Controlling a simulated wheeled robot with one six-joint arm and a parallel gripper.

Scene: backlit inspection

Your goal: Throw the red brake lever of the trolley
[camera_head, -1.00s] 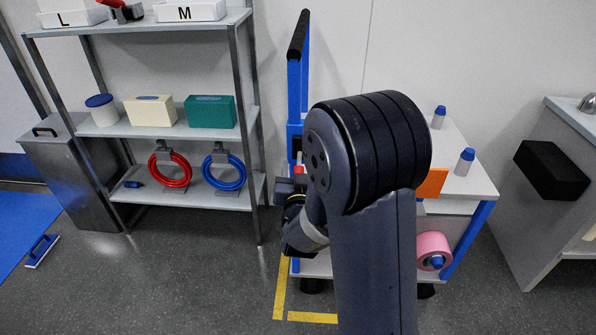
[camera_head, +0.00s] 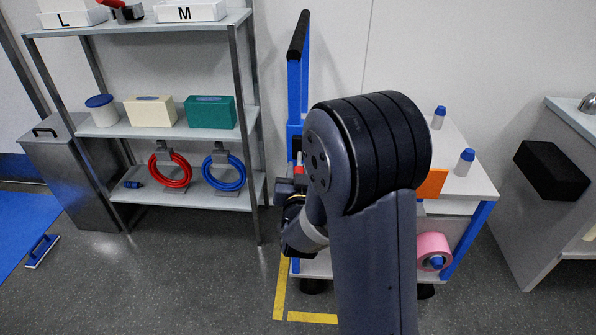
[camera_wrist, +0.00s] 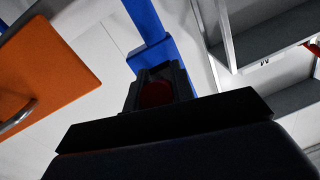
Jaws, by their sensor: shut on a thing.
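The trolley (camera_head: 480,185) has blue posts, white shelves and a black push handle, and stands behind my arm. Its red brake lever (camera_head: 301,177) shows as a small red piece by the blue post, left of my arm. In the wrist view the red end of the lever (camera_wrist: 155,93) sits between the dark fingers of my gripper (camera_wrist: 157,88), in front of the blue post. My gripper is shut on it. In the head view my gripper (camera_head: 293,188) is partly hidden by my own wrist. The lever's base is hidden.
A grey shelf rack (camera_head: 180,130) with boxes and red and blue rings stands close on the left. An orange panel (camera_wrist: 45,75) is near the gripper. A bench with a black block (camera_head: 551,170) is at the right. Yellow tape (camera_head: 313,317) marks the floor.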

